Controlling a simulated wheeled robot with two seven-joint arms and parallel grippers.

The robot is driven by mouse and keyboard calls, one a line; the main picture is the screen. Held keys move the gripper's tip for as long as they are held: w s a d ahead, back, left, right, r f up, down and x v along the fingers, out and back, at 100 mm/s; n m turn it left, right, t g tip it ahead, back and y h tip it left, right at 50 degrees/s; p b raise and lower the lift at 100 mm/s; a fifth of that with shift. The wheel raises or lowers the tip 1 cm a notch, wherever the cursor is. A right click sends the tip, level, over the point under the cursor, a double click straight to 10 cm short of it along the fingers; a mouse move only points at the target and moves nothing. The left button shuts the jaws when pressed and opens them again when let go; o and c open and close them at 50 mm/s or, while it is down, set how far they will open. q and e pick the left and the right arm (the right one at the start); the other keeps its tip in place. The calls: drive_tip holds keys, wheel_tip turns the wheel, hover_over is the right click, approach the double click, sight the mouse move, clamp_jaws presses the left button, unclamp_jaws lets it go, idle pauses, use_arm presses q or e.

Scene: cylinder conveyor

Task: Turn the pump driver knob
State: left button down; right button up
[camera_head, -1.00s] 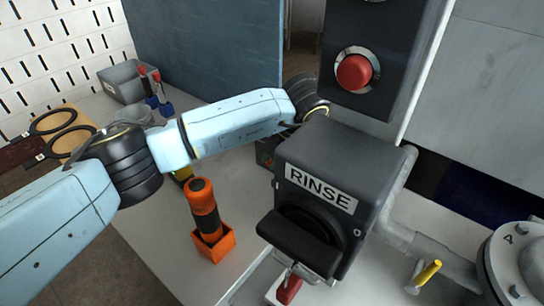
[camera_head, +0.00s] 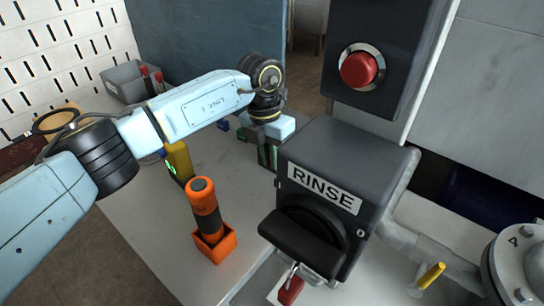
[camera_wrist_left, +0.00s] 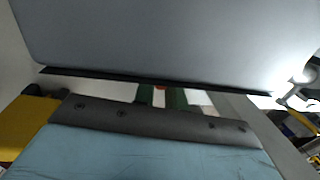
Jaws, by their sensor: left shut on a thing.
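A dark grey box labelled RINSE (camera_head: 345,165) stands right of centre in the head view, with a wide black turning knob (camera_head: 300,243) on its front. I cannot tell whether this is the pump driver knob. My left gripper (camera_head: 267,155) is beside the box's left side, pointing down and partly hidden behind it, apart from the black knob. In the left wrist view its green fingers (camera_wrist_left: 160,97) are shut on a small red-orange thing (camera_wrist_left: 160,87), mostly hidden. A large grey surface fills the top of that view. My right gripper is not in view.
An orange-and-black tool (camera_head: 205,205) stands in an orange holder (camera_head: 215,248) on the white table. A yellow tool (camera_head: 179,160) is behind it. A red push button (camera_head: 359,69) is above the box. A grey bin (camera_head: 124,80) is at the back left.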

use_arm(q)
drive_tip(key=shift+w+r+g+h, duration=0.1)
drive_tip(key=shift+g+h, duration=0.2)
drive_tip(key=shift+h, duration=0.1)
drive_tip(key=c, duration=1.4)
unclamp_jaws()
drive_tip(key=shift+c, duration=0.2)
drive_tip(key=v, duration=1.3)
drive_tip(key=shift+p, duration=0.4)
drive_tip(key=shift+r, duration=0.1)
